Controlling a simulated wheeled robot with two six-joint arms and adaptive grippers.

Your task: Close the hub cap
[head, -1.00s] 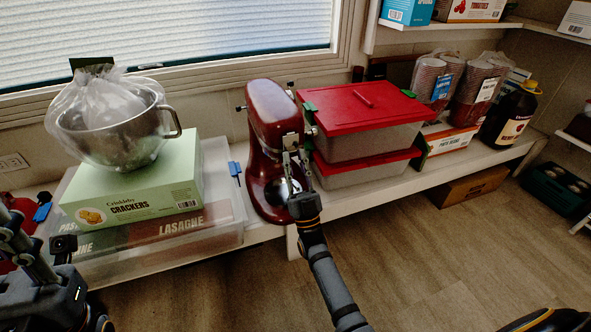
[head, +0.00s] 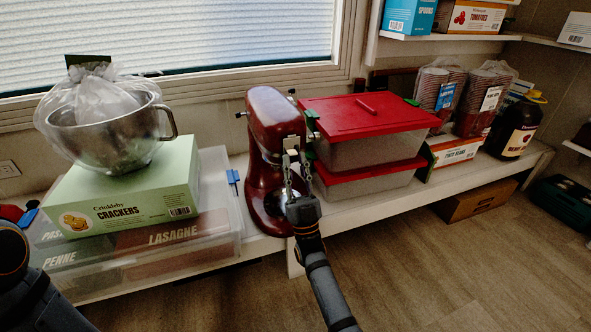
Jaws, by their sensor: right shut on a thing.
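The red stand mixer (head: 270,120) stands on the low white shelf, its head facing me. The hub cap is at the silver front of the mixer head. It is small and mostly hidden behind my fingers, so I cannot tell its angle. My right gripper (head: 295,163) reaches up from below to the front of the head, its fingers closed on the hub cap. My left arm shows only as a dark part at the lower left edge; its gripper is out of the picture.
Red-lidded bins (head: 365,117) stand close to the right of the mixer. To its left are a clear bin (head: 215,235), a green crackers box (head: 130,190) and a steel bowl (head: 110,135). The floor (head: 420,270) in front is clear on the right.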

